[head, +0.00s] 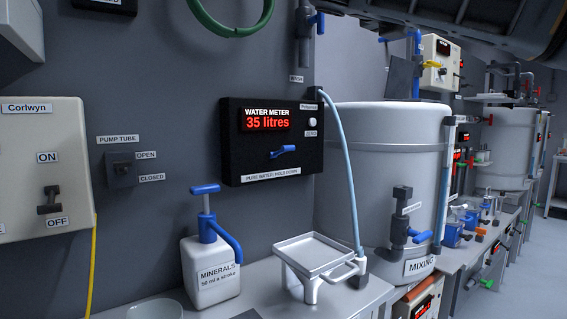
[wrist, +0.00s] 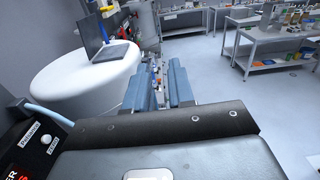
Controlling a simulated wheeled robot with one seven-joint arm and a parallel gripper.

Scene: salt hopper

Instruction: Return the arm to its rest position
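My gripper (wrist: 156,85) shows in the wrist view, with its two blue-padded fingers pointing away from the camera. The fingers are apart, and I see nothing held between them. The gripper is beside and partly in front of the white round top of the mixing tank, and the black water meter box (wrist: 22,145) is at the lower left. In the head view I cannot make out the gripper. There the water meter (head: 270,140) reads 35 litres.
In the head view, the mixing tank (head: 385,155) stands behind a metal tray stand (head: 318,252) and a white minerals bottle (head: 211,268) on the bench. A dark structure (head: 450,22) crosses the top right. The wrist view shows open floor (wrist: 225,85) and lab benches (wrist: 285,45).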

